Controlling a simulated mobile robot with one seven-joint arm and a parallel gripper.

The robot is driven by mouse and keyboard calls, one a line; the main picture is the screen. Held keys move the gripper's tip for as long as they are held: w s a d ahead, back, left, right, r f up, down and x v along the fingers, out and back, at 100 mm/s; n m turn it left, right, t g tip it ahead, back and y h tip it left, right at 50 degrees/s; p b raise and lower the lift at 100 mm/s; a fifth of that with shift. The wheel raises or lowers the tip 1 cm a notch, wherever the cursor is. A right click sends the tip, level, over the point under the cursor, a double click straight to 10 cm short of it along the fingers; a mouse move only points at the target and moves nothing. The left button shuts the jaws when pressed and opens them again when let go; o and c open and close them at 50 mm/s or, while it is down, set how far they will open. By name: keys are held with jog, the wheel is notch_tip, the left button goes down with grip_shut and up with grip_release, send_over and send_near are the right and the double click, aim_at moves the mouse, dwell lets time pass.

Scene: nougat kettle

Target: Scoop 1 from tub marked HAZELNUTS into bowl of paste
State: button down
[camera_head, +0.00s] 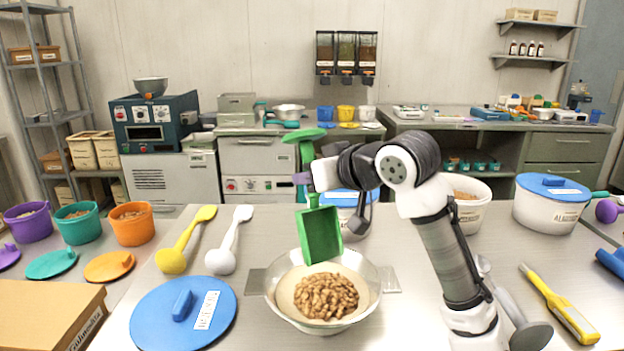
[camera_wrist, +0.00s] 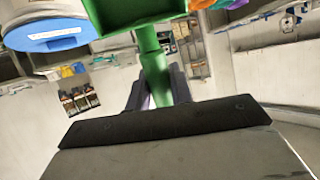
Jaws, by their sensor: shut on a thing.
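My gripper (camera_head: 306,181) is shut on the handle of a green scoop (camera_head: 320,236). The wrist view shows the scoop (camera_wrist: 152,58) between the fingers of my gripper (camera_wrist: 158,92). The scoop hangs tilted above the bowl (camera_head: 372,280), its hollow side towards the head camera; it looks empty. The bowl holds pale paste (camera_head: 289,284) with a heap of brown nuts (camera_head: 327,297) on it. An open white tub (camera_head: 467,211) with brown contents stands behind my arm; its label is hidden. I cannot tell which tub is marked HAZELNUTS.
A blue-lidded tub (camera_head: 345,197) stands behind the scoop, another (camera_head: 550,205) at right. A large blue lid (camera_head: 150,318) lies front left. Yellow (camera_head: 184,243) and white (camera_head: 231,242) spoons lie left of the bowl. A yellow-handled tool (camera_head: 560,305) lies at right.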

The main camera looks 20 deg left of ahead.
aim_at(311, 158)
jog(key=r+p, duration=0.1)
jog(key=p, duration=0.2)
jog(key=shift+r+g+h+p, duration=0.15)
jog(key=shift+g+h+p, duration=0.25)
jog(key=g+h+p, duration=0.1)
jog(key=p, duration=0.3)
jog(key=r+g+h+p, duration=0.1)
jog(key=p, duration=0.3)
jog(key=r+g+h+p, duration=0.1)
jog(key=p, duration=0.3)
jog(key=shift+m+h, duration=0.4)
jog(key=shift+a+g+h+p, duration=0.1)
jog(key=shift+g+h+p, duration=0.25)
jog(key=shift+p, duration=0.25)
jog(key=shift+g+h, duration=0.45)
jog(key=r+g+h, duration=0.1)
jog(key=g+h, duration=0.1)
jog(key=shift+r+m+h, duration=0.2)
jog(key=shift+m+h, duration=0.1)
jog(key=shift+r+g+h, duration=0.15)
jog(key=shift+g+h, duration=0.25)
jog(key=shift+g, duration=0.3)
